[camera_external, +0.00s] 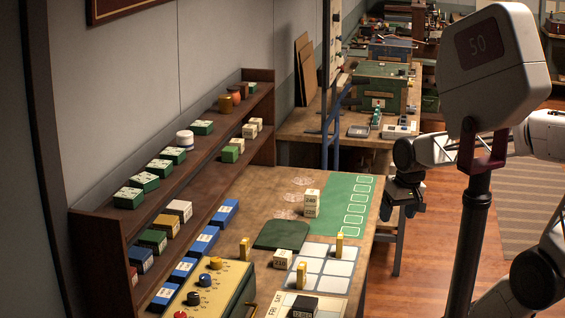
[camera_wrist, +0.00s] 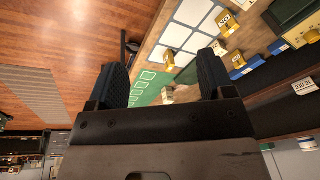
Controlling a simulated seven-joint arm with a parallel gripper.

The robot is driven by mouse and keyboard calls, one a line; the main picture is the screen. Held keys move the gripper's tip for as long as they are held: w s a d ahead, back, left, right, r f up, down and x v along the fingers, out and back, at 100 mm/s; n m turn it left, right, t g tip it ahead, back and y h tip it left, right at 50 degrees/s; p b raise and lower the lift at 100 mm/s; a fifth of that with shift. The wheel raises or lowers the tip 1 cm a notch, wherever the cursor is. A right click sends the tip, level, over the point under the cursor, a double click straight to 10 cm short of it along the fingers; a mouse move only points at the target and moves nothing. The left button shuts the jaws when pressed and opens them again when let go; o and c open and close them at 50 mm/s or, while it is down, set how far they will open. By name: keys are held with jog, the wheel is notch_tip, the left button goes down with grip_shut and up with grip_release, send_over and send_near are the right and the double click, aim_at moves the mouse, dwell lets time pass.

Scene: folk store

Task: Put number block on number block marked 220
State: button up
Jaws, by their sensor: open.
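A cream block (camera_external: 311,198) with dark printed digits stands upright on the bench beside the green mat (camera_external: 336,211). It looks like one cream block on top of another, but the numbers are too small to read surely. Another cream number block (camera_external: 282,259) sits nearer, beside the dark green pad. In the wrist view a small cream block (camera_wrist: 167,96) shows between the fingers, partly cut off by the gripper body. My gripper (camera_external: 403,199) is open and empty, in the air right of the bench edge; its two fingers (camera_wrist: 163,65) are spread wide in the wrist view.
Yellow blocks (camera_external: 340,246) stand around the white-squared board (camera_external: 325,266). A dark block (camera_external: 303,307) is at the front. A wooden shelf (camera_external: 160,190) with coloured boxes lines the left, near a yellow panel with knobs (camera_external: 215,290). The green mat's outlined squares are clear.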

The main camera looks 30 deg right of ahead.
jog(key=shift+s+d+f+n+h, duration=0.15)
jog(key=shift+s+n+h, duration=0.2)
jog(key=shift+s, duration=0.4)
jog(key=shift+s+d+n+h, duration=0.15)
jog(key=shift+s+n, duration=0.3)
jog(key=shift+s, duration=0.3)
jog(key=shift+o, duration=0.4)
jog(key=shift+w, duration=0.1)
dwell(0.6)
jog(key=n+g, duration=0.2)
jog(key=n, duration=0.6)
send_over(302, 265)
jog(key=f, duration=1.4)
jog(key=shift+s+d+f, duration=0.25)
jog(key=shift+s+d, duration=0.05)
jog(key=shift+s, duration=0.05)
jog(key=shift+w+a+f+n, duration=0.25)
jog(key=shift+a+f+n, duration=0.05)
jog(key=shift+a+f, duration=0.15)
jog(key=shift+d+f, duration=0.1)
jog(key=shift+f, duration=1.15)
